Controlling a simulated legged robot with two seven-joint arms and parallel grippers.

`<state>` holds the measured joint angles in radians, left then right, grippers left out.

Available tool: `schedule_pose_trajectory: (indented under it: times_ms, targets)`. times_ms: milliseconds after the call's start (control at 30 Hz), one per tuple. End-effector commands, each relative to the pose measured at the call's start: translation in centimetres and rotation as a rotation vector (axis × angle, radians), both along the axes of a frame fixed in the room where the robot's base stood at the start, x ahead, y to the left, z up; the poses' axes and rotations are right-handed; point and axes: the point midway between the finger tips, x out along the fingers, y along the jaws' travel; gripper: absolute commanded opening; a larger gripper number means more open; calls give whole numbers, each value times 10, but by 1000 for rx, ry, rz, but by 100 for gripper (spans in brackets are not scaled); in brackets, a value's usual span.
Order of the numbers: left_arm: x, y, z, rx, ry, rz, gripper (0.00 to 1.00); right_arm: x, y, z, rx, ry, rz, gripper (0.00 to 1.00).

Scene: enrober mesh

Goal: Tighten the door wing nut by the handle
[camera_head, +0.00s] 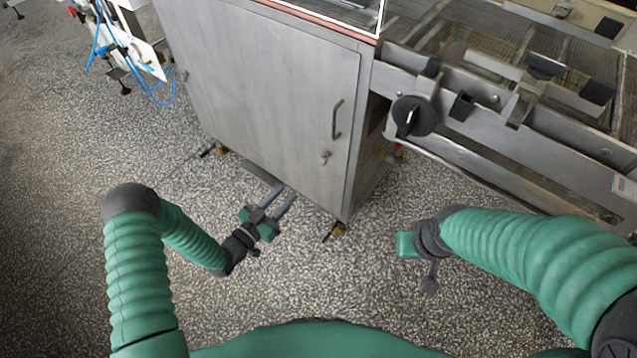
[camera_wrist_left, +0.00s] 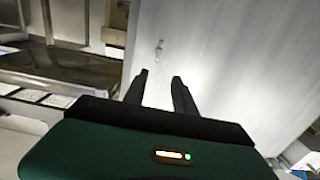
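The wing nut (camera_head: 325,156) is a small metal piece on the grey cabinet door (camera_head: 265,90), just below the dark curved handle (camera_head: 337,119). In the left wrist view the wing nut (camera_wrist_left: 159,47) shows small on the pale door, beyond the fingertips. My left gripper (camera_head: 284,196) is in front of the lower part of the door, below and left of the wing nut. Its two fingers are apart with nothing between them; they also show in the left wrist view (camera_wrist_left: 161,82). My right gripper (camera_head: 405,244) is right of the cabinet, and its fingers are not clearly seen.
A conveyor frame (camera_head: 480,110) with a black knob (camera_head: 414,116) juts out right of the cabinet. Cabinet feet (camera_head: 338,229) stand on the speckled floor. A white stand with blue hoses (camera_head: 103,45) is at the far left. The floor before the door is clear.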

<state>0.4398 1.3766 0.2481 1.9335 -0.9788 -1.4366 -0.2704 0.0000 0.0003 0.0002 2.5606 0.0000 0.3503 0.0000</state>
Motion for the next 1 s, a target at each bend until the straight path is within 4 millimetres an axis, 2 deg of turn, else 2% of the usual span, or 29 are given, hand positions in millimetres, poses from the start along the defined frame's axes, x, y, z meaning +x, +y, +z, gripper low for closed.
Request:
schedule_pose_trajectory:
  times_ms: [167,700,800,1000]
  targets:
    - [11,-12,1,-13,-20,-3,33,1,0,-5,0,-2,0,0]
    - [117,-90,-1,-12,-17,-1,33,0,0,-46,0,-1,0,0]
    - [129,-97,0,-12,-16,0,33,0,0,-50,0,-1,0,0]
    - [135,-102,2,-13,-14,0,33,0,0,-51,0,-1,0,0]
